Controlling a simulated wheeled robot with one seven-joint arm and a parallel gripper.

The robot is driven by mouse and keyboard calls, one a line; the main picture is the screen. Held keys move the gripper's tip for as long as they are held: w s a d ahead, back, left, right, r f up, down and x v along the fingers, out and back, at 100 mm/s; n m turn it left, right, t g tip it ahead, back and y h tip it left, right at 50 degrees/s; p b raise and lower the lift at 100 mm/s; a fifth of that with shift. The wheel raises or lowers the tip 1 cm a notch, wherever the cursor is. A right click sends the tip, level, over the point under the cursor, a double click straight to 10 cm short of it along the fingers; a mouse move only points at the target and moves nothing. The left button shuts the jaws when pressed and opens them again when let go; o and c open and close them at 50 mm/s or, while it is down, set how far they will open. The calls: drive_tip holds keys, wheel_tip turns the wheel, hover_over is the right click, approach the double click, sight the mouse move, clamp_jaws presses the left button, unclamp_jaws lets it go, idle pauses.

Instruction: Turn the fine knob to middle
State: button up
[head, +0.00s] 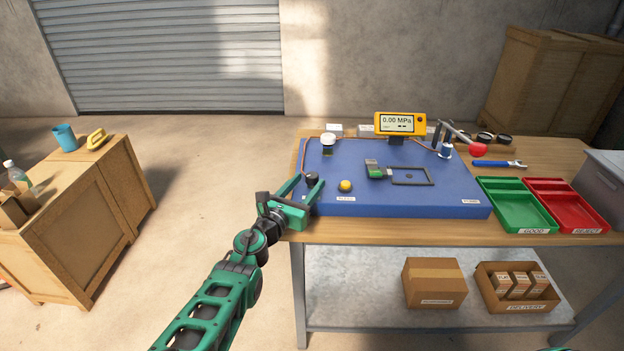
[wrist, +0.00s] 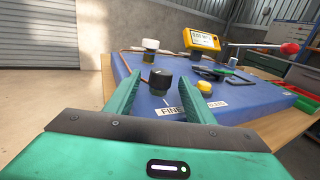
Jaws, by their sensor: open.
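The fine knob (wrist: 161,79) is a black round knob with a light mark on its top edge, standing on the blue panel (wrist: 140,108) behind a label reading FINE. In the head view the knob (head: 311,179) is at the panel's left front corner. My gripper (head: 308,188) is open, its green fingers on either side of the knob. In the wrist view the knob shows between and slightly beyond the fingertips (wrist: 164,84), with gaps on both sides. I cannot tell whether either finger touches it.
A yellow knob (head: 345,186) stands right of the fine knob, a white knob (head: 328,140) behind it. A yellow gauge (head: 400,124) reads 0.00 MPa. A red-tipped lever (head: 478,149), green tray (head: 515,205) and red tray (head: 567,205) are at right.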

sight(314, 181)
drive_tip(key=shift+x, duration=1.8)
drive_tip(key=c, duration=1.1)
drive_tip(key=shift+o, duration=0.2)
drive_tip(key=shift+y, duration=0.3)
drive_tip(key=n+t+y, duration=0.1)
drive_tip(key=n+y, duration=0.1)
drive_tip(key=y, duration=0.1)
drive_tip(key=n+t+y, duration=0.1)
drive_tip(key=n+y, duration=0.2)
drive_tip(key=y, duration=0.1)
drive_tip(key=shift+d, duration=0.2)
drive_tip(key=shift+a+n+g+y, duration=0.1)
drive_tip(key=shift+n+g+y, duration=0.2)
drive_tip(key=shift+n+y, duration=1.9)
drive_tip(key=shift+m+y, duration=0.3)
drive_tip(key=shift+y, duration=0.4)
drive_tip(key=shift+a+r+n+g+y, duration=0.2)
drive_tip(key=shift+n+g+y, duration=0.4)
drive_tip(key=shift+y, duration=0.5)
